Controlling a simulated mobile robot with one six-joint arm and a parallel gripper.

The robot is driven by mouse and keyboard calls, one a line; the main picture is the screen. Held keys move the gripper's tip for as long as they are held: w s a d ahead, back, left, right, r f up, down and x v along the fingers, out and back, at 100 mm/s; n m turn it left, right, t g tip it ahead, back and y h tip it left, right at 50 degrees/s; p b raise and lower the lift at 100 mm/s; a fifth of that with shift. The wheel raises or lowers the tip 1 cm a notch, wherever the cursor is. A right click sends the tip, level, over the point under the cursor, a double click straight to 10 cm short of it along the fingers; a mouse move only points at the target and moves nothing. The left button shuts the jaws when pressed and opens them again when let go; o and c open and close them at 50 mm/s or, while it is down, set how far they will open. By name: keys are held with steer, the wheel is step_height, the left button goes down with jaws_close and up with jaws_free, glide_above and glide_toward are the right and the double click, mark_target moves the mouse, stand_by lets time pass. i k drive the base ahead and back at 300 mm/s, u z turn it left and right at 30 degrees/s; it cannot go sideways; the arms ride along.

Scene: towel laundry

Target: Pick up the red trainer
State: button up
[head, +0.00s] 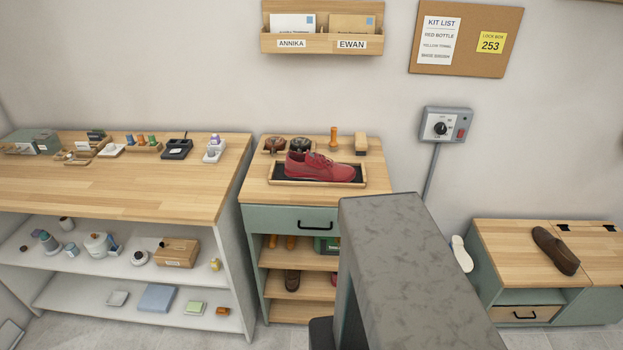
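The red trainer (318,167) sits upright on a dark mat inside a shallow wooden tray (362,185). The tray is on the wooden top of a green cabinet (254,188) in the middle of the head view. The shoe's toe points right and its heel is at the left. Nothing covers the shoe. My gripper is not in view.
Two round tins (300,144), a wooden-handled tool (334,138) and a brush (360,143) stand behind the tray. A grey slab-topped structure (400,240) fills the foreground. A brown shoe (556,250) lies on a low bench at right. A cluttered workbench (120,185) stands left.

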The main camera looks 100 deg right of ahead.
mark_target(309, 165)
steer(key=u, duration=0.6)
steer(key=k, duration=0.75)
steer(key=z, duration=0.3)
steer(key=i, duration=1.05)
steer(key=z, duration=0.85)
steer(key=i, duration=0.6)
steer(key=z, duration=0.85)
steer(key=i, duration=0.65)
steer(key=z, duration=0.35)
